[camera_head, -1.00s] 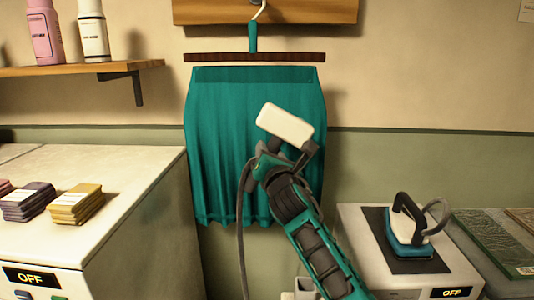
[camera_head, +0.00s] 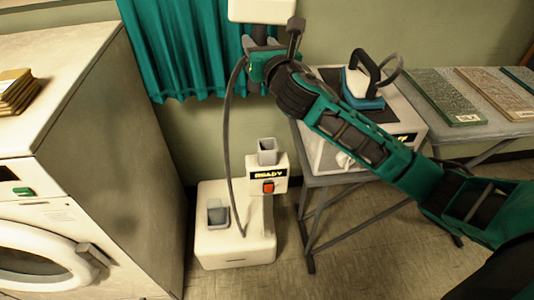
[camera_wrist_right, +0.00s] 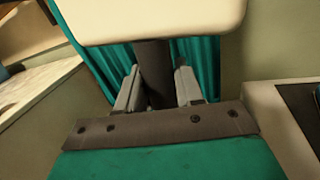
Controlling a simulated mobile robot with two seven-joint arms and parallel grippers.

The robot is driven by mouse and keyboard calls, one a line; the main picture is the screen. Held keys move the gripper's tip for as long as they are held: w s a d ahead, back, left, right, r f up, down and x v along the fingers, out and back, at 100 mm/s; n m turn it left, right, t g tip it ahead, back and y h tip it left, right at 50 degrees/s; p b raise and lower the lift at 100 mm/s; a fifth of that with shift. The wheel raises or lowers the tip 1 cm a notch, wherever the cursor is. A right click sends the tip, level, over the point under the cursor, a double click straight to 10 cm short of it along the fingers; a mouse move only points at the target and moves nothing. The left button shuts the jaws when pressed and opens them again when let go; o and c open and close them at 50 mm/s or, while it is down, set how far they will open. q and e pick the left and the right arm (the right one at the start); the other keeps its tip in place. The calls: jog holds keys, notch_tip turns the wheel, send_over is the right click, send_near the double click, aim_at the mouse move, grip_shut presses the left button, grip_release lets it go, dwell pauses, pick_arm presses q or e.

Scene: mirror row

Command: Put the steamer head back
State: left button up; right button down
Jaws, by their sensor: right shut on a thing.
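The steamer head (camera_head: 262,10) is a cream block on a dark handle, at the top of the head view. My right gripper (camera_head: 262,52) is shut on its handle. In the right wrist view the head (camera_wrist_right: 150,18) fills the top, and its dark handle (camera_wrist_right: 155,75) stands between the two fingers. A dark hose runs from the handle down to the cream steamer base (camera_head: 235,250) on the floor. The base has a post with a READY panel, a red switch (camera_head: 268,187) and a grey open-topped holder (camera_head: 267,150), which looks empty. My left gripper is not in view.
A white washer (camera_head: 60,170) stands at the left. Floor between the washer and table is narrow.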

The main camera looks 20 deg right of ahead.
pick_arm(q)
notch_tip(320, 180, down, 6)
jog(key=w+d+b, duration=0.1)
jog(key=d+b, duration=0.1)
jog(key=b, duration=0.6)
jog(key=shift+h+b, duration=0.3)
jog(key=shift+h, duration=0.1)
pick_arm(e)
notch_tip(320, 180, down, 22)
jog(key=s+d+n, duration=0.1)
jog(key=s, duration=0.1)
jog(key=shift+s+g, duration=0.3)
jog(key=shift+f, duration=0.25)
jog(key=c, duration=0.7)
grip_release()
jog(key=shift+f, duration=0.1)
